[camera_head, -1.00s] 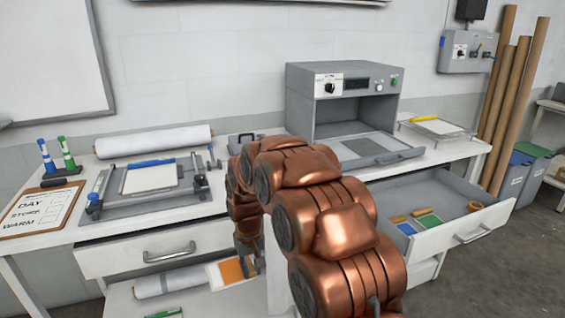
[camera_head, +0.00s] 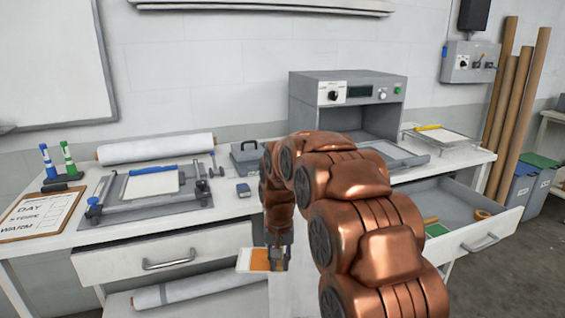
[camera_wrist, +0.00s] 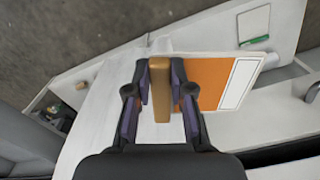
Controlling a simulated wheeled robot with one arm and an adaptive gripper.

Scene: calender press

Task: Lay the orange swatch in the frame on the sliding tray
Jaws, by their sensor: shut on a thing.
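My gripper (camera_head: 277,258) is shut on the tan grip bar (camera_wrist: 160,84) of the orange swatch (camera_head: 261,258). The swatch hangs in the air in front of the table, beside the left drawer front. In the wrist view the swatch (camera_wrist: 202,84) reaches right from the jaws, with a white band at its far end. The sliding tray (camera_head: 410,160) sticks out from the grey press (camera_head: 347,88) on the table, right of my gripper. My arm hides part of the tray, and I cannot make out the frame on it.
A flat fixture (camera_head: 150,203) with a white sheet and a white roll (camera_head: 155,147) occupy the left tabletop. The right drawer (camera_head: 490,233) stands open with a green swatch (camera_head: 437,230) inside. A lower shelf holds another roll (camera_head: 195,288). A wire rack (camera_head: 440,137) stands right of the press.

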